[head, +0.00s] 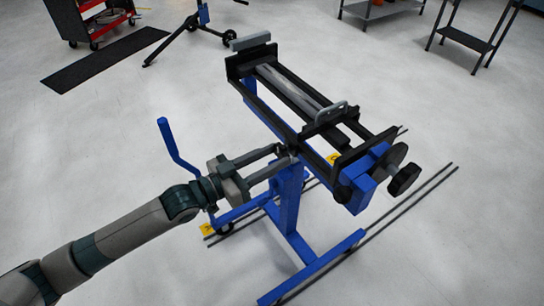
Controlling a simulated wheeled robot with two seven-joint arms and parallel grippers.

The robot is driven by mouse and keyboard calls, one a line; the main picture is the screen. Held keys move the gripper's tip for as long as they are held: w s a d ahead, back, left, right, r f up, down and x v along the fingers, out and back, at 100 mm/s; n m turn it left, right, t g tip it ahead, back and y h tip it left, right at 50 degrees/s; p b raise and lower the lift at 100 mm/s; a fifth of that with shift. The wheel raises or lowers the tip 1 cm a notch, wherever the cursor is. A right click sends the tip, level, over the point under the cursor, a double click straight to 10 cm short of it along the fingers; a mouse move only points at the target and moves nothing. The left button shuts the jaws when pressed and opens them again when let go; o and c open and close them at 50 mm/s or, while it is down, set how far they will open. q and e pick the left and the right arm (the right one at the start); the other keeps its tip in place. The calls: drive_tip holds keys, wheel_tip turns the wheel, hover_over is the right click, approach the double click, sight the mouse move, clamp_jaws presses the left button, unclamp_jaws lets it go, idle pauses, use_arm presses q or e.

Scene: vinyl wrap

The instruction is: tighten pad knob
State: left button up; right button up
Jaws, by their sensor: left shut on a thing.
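The blue and black stand (288,205) is in the middle of the head view, with a long black frame on top. My left gripper (282,154) reaches in from the left, its fingers closed around a small dark knob at the frame's near left side. The knob is mostly hidden between the fingertips, and I cannot tell its turn. A larger black star-shaped knob (405,179) sticks out at the frame's right end, apart from the gripper. My right gripper is not in view.
A blue crank handle (178,148) rises just behind my left wrist. Thin dark rails (425,190) lie on the floor beneath the stand. A red cart (95,20), a black mat (105,58) and dark shelves (468,38) stand farther back. Open pale floor surrounds the stand.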

use_arm(q)
drive_tip(key=shift+f+m, duration=0.1)
drive_tip(key=shift+m, duration=0.2)
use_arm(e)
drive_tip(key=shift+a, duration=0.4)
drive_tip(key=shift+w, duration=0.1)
use_arm(q)
drive_tip(key=o, duration=1)
drive_tip(key=shift+a, duration=0.1)
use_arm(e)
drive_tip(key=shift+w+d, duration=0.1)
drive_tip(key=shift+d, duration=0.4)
use_arm(q)
drive_tip(key=b+v, duration=0.2)
drive_tip(key=v, duration=1.5)
drive_tip(key=shift+a, duration=0.15)
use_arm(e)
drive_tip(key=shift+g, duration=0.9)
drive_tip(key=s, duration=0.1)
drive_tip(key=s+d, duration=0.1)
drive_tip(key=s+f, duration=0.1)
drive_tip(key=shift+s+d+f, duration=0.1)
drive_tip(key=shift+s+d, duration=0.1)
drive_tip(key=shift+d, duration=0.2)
